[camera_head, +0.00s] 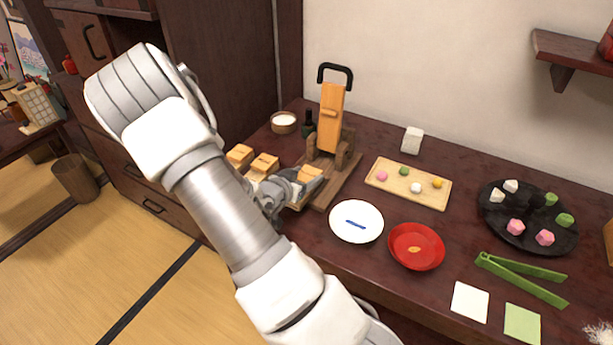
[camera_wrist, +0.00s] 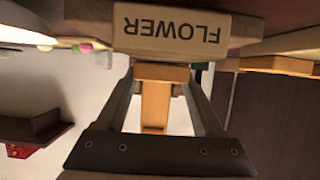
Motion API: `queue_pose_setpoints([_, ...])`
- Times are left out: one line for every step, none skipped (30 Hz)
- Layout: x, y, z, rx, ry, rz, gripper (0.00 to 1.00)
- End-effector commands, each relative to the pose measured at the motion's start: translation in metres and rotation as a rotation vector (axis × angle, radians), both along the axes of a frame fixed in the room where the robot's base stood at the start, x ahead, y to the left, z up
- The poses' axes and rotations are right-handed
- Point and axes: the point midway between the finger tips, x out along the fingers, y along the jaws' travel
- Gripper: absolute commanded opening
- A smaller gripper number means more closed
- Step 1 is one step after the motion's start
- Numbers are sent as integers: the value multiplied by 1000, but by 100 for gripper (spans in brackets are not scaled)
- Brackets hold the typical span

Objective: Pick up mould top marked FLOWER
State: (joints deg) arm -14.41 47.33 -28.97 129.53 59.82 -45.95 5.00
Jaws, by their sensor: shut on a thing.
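The mould top marked FLOWER (camera_wrist: 170,28) is a pale wooden block, its dark lettering upside down at the top of the wrist view. My gripper (camera_wrist: 165,62) is shut on it, with a finger at each side of the block. In the head view the held block (camera_head: 311,174) shows just beyond my gripper (camera_head: 289,189), low at the front of the wooden press. My gripper hides part of it there. I cannot tell whether its underside touches anything. Two other wooden mould tops (camera_head: 263,164) and (camera_head: 240,154) sit to its left.
The press with its upright orange lever (camera_head: 331,118) stands close behind my gripper. A white plate (camera_head: 356,222), a red dish (camera_head: 416,246) and a wooden tray of sweets (camera_head: 408,184) lie to the right. A small bowl (camera_head: 284,122) and dark bottle stand behind.

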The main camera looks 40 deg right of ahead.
Motion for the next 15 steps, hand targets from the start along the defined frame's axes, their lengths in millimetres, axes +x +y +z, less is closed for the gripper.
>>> queue_pose_setpoints([0, 0, 5, -1, -1, 0, 16])
queue_pose_setpoints([0, 0, 7, 0, -2, 1, 16])
queue_pose_setpoints([0, 0, 12, 0, -2, 0, 16])
queue_pose_setpoints([0, 0, 16, -1, -4, 0, 16])
queue_pose_setpoints([0, 0, 20, 0, -5, -1, 16])
queue_pose_setpoints([0, 0, 27, 0, -5, -1, 16])
queue_pose_setpoints([1, 0, 33, 0, -5, -1, 16])
queue_pose_setpoints([1, 0, 39, 1, -5, 0, 16])
queue_pose_setpoints([-3, 0, 46, 1, -3, -1, 16])
queue_pose_setpoints([-11, -2, 47, 1, 0, -4, 16])
queue_pose_setpoints([-18, -3, 50, 1, 1, -3, 16])
queue_pose_setpoints([-27, -4, 56, 2, 1, -3, 16])
queue_pose_setpoints([-34, -5, 60, 1, -1, -5, 16])
queue_pose_setpoints([-42, -6, 65, 1, 0, -4, 16])
queue_pose_setpoints([-52, -7, 71, 3, -1, -3, 16])
